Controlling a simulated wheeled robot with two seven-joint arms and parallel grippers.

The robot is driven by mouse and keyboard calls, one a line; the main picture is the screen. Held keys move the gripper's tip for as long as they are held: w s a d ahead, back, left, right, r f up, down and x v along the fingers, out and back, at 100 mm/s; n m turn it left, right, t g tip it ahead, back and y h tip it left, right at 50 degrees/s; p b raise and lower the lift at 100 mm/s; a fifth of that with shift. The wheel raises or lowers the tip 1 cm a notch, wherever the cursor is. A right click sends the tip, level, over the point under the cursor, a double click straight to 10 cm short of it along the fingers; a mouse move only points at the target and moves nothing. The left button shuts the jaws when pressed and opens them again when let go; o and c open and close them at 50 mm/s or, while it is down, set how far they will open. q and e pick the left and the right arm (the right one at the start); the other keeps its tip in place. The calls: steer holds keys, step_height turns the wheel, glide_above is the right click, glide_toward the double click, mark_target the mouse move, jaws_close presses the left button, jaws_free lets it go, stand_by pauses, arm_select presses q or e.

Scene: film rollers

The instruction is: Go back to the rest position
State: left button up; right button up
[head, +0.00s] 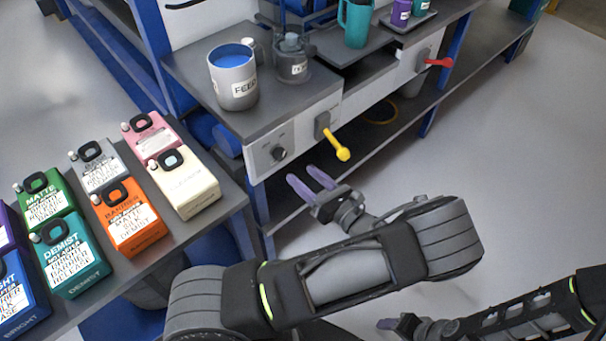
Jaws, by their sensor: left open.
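My left gripper (311,186) has purple fingertips that stand apart with nothing between them. It hangs over open floor in front of the bench, just below the yellow-handled lever (338,147), and looks apart from it. My left arm folds across the lower middle of the view.
A shelf at left carries several coloured containers, including an orange one (131,219) and a cream one (185,184). The bench holds a grey FEED cup (237,92) with blue contents and a clear jar (292,62). A red lever (438,62) sticks out farther right. The floor at right is clear.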

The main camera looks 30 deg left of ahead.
stand_by(0.3)
arm_select(q)
steer(key=s+f+n+g+h+p, duration=0.1)
steer(key=s+f+n+g+h, duration=0.65)
steer(key=s+f, duration=0.8)
steer(key=s+d+f+n+g+h+p, duration=0.25)
steer(key=s+d+n+h, duration=0.75)
steer(key=d, duration=0.6)
steer(key=w+d+r+n+t+h, duration=0.4)
steer(key=w+n, duration=0.3)
steer(key=n, duration=0.2)
steer(key=shift+w+d+t, duration=0.15)
steer(key=shift+d+t, duration=0.65)
steer(key=shift+a, duration=0.1)
